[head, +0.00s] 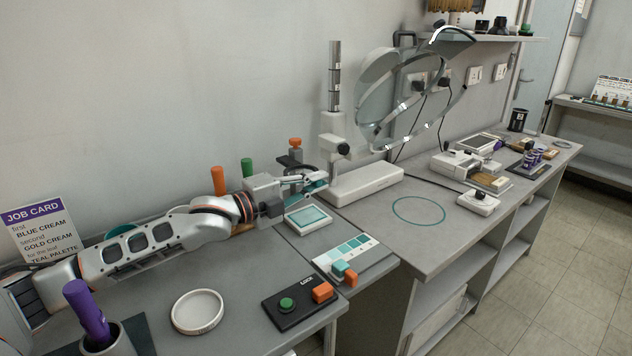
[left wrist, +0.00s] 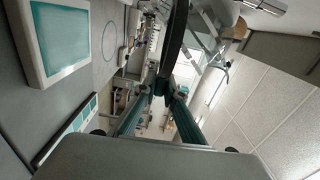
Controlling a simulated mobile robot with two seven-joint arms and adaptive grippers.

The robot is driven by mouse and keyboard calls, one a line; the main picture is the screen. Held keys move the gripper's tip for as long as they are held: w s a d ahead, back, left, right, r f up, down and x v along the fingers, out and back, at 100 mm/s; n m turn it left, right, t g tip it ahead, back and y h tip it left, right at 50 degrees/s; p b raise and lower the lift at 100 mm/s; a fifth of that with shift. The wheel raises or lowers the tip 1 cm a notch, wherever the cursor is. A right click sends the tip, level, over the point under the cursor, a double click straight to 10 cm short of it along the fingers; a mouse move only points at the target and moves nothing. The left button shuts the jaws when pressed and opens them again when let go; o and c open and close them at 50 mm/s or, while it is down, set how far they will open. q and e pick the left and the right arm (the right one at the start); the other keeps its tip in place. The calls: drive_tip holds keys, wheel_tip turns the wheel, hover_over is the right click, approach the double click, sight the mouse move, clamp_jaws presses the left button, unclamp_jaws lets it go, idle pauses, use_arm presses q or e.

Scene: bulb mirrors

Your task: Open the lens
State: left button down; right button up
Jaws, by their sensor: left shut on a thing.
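My left gripper (head: 318,182) reaches in from the left, over the back of the bench beside a small stand with an orange knob (head: 295,143). A dark rim, which looks like the lens (head: 297,162), lies at this stand, just behind the gripper and partly hidden by it. In the left wrist view the teal-padded fingers (left wrist: 168,92) close on the lower end of a dark, narrow piece (left wrist: 175,40), which looks like the lens seen edge-on. A large round glass mirror or lens (head: 378,100) stands farther right on a white base. My right gripper is not in view.
A white-framed teal pad (head: 309,216) lies just below the gripper, with a swatch card (head: 352,254) in front. A dark plate with green and orange knobs (head: 300,305) and a round white dish (head: 197,312) lie nearer. Orange and green posts (head: 218,180) stand behind the arm.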

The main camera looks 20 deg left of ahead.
use_arm(q)
drive_tip(key=c, duration=2.1)
unclamp_jaws()
drive_tip(key=shift+v, duration=3.75)
